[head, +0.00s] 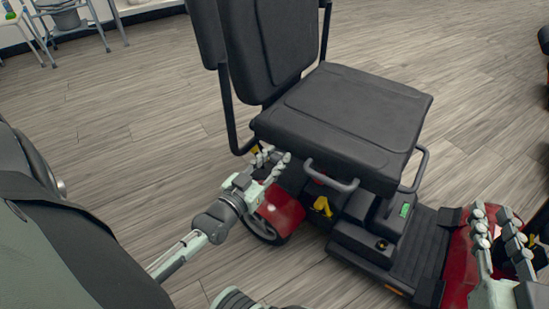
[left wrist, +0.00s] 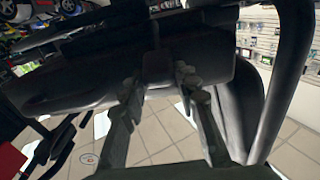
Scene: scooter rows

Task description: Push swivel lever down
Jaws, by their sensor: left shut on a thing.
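A mobility scooter with a black seat (head: 345,105) stands in front of me, turned sideways. My left gripper (head: 271,162) is at the near lower edge of the seat. In the left wrist view its fingers (left wrist: 157,85) reach up under the dark seat underside (left wrist: 190,65) and are shut on a dark part there. A small yellow piece (head: 256,150) shows right beside the fingertips in the head view; I cannot tell whether it is the swivel lever. Another yellow part (head: 322,206) is lower, below the seat. My right gripper (head: 498,230) is open over the red front section.
A grey rail (head: 332,180) sticks out below the seat edge. A red wheel cover (head: 280,212) lies just below my left gripper. The black footboard (head: 418,245) is at right.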

